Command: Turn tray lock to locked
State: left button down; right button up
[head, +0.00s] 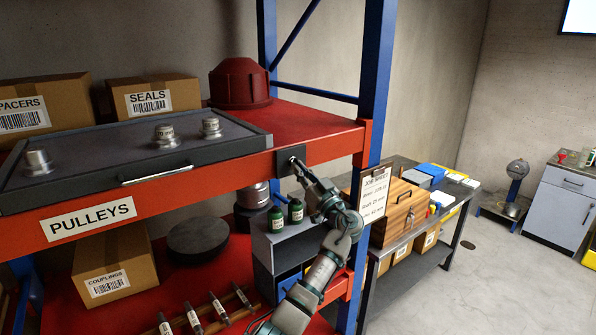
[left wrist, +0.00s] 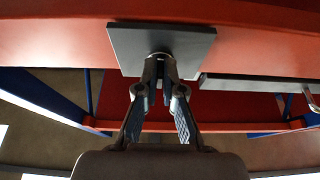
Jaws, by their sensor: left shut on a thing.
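The tray lock is a dark square plate (head: 322,150) on the red front edge of the shelf, just right of the tray. The plate also shows at the top of the left wrist view (left wrist: 190,42). My left gripper (head: 295,162) reaches up to it, and its fingers are shut on the small lock knob at the plate's middle. In the left wrist view the fingertips (left wrist: 160,62) meet at the knob and mostly hide it, so its angle is unclear. The dark tray (head: 100,145) lies on the shelf with three metal pulleys. My right gripper is in neither view.
The tray's front handle (head: 157,174) sticks out left of the lock. A blue rack post (head: 376,80) stands to the right. Green bottles (head: 276,219) on a grey bin and a job sheet (head: 374,195) are close to my arm.

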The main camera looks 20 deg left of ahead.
pick_arm(q)
jog(key=shift+s+d+r, duration=0.1)
jog(key=shift+d+r, duration=0.1)
jog(key=shift+r, duration=0.3)
jog(key=c, duration=1.3)
grip_release()
jog(key=shift+d, duration=0.1)
jog(key=shift+d+f, duration=0.3)
jog(key=shift+d, duration=0.1)
jog(key=v, duration=1.2)
jog(key=shift+d, duration=0.1)
